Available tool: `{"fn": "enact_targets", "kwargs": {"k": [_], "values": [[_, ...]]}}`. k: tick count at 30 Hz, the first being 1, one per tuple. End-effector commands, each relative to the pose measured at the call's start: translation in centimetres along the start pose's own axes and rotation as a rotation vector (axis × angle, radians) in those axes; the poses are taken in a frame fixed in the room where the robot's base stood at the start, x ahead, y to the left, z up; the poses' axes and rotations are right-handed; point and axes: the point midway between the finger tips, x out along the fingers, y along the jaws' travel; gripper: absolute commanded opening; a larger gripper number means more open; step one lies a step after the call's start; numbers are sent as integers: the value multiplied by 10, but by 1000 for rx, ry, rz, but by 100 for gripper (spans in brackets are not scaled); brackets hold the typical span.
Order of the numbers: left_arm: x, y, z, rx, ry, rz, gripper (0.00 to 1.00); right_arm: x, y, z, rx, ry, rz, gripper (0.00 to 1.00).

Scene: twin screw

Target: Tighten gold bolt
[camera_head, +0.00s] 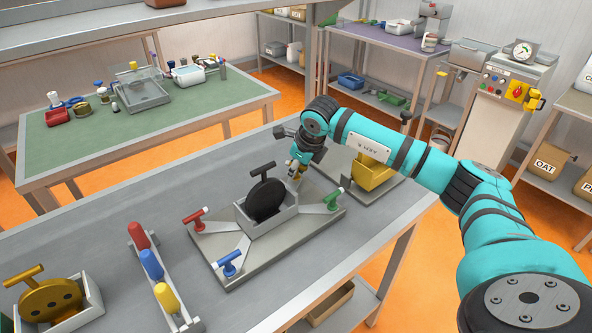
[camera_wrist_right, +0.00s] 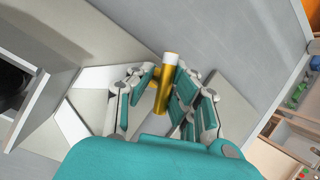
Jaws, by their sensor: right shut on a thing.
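A grey fixture plate (camera_head: 290,245) lies on the metal table, with a central box (camera_head: 270,221) that holds an upright black disc (camera_head: 267,199). A red bolt (camera_head: 196,219), a blue bolt (camera_head: 229,263) and a green bolt (camera_head: 334,198) stand around it. My right gripper (camera_head: 297,170) is at the fixture's back corner. In the right wrist view its fingers are shut on the gold bolt (camera_wrist_right: 166,88), which has a pale end. In the head view the gripper mostly hides this bolt, and I cannot tell how deep it sits. My left gripper is out of view.
A yellow holder (camera_head: 374,176) stands close behind the fixture, near my right arm. A rack (camera_head: 189,324) with red, blue and yellow handles is at the front left. A grey tray holding a gold disc (camera_head: 50,299) is further left.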

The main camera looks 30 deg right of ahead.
Motion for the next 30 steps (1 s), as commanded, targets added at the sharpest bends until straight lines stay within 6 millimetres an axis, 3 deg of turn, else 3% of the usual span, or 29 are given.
{"fn": "enact_targets", "kwargs": {"k": [1,30], "values": [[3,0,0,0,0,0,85,-4,-7,4,33,-11,-31,0],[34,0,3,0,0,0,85,-4,-7,4,664,127,-285,0]]}}
